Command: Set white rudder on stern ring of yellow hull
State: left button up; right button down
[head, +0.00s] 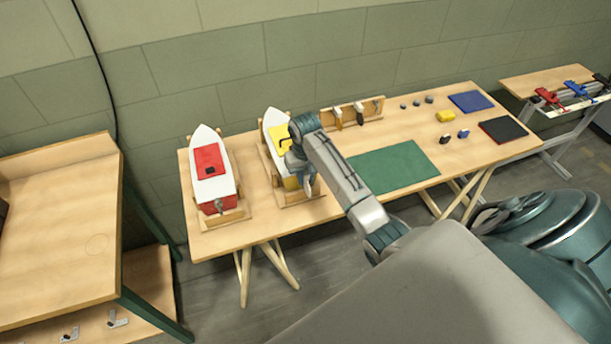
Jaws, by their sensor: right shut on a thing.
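The yellow hull (276,131), a boat with a white bow and a yellow deck, sits in a wooden cradle on the table, stern toward me. My right gripper (302,178) is over its stern, seen from behind, and shut on a small pale piece, which looks like the white rudder (316,187). My wrist hides most of this piece and the stern ring, so I cannot tell whether they touch. My left gripper is out of view.
The red hull (210,161) stands in a cradle to the left. A wooden rack (347,122) with small parts stands behind. A green mat (393,167), blue mat (471,101), dark tray (503,130) and several small blocks lie to the right.

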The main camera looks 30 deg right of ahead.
jog(key=shift+f, duration=1.1)
dwell(1.1)
jog(key=c, duration=1.3)
grip_release()
jog(key=shift+o, duration=0.2)
jog(key=shift+r, duration=4.05)
